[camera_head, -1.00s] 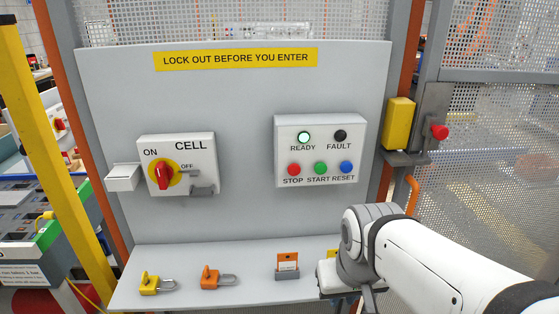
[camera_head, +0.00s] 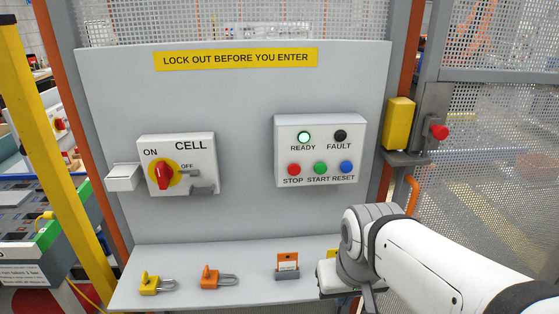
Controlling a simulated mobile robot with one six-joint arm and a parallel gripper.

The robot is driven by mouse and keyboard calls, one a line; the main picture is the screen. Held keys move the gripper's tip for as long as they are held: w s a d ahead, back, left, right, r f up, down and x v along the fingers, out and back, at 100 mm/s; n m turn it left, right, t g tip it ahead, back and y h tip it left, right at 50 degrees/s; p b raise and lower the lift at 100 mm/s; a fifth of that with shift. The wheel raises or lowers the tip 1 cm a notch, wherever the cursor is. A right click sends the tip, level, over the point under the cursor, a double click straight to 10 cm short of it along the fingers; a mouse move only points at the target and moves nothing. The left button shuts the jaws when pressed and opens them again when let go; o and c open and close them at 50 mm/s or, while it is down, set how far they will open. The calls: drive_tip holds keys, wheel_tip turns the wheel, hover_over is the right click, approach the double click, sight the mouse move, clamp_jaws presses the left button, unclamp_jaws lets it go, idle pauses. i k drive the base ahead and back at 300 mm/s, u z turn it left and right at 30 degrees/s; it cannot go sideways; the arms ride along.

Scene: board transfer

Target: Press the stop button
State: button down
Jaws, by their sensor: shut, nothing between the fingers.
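The red stop button (camera_head: 293,169) is at the lower left of the white control box (camera_head: 320,151), above the word STOP. The green start button (camera_head: 320,168) and the blue reset button (camera_head: 346,168) are to its right. The READY lamp (camera_head: 304,136) glows pale green and the FAULT lamp (camera_head: 340,136) is dark. My white arm comes in from the lower right. My gripper (camera_head: 346,300) is shut and empty at its end, low over the shelf's right part, below and apart from the buttons. Its fingertips are mostly hidden.
A red rotary switch (camera_head: 163,175) is on the CELL box (camera_head: 176,164) at left. A yellow padlock (camera_head: 152,284), an orange padlock (camera_head: 213,277) and an orange tag (camera_head: 287,262) are on the shelf (camera_head: 190,257). A yellow latch box (camera_head: 398,124) is right of the panel. The space before the buttons is clear.

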sight(293, 169)
drive_tip(key=z, duration=1.55)
drive_tip(key=k, duration=1.2)
drive_tip(key=u, duration=1.5)
drive_tip(key=i, duration=0.5)
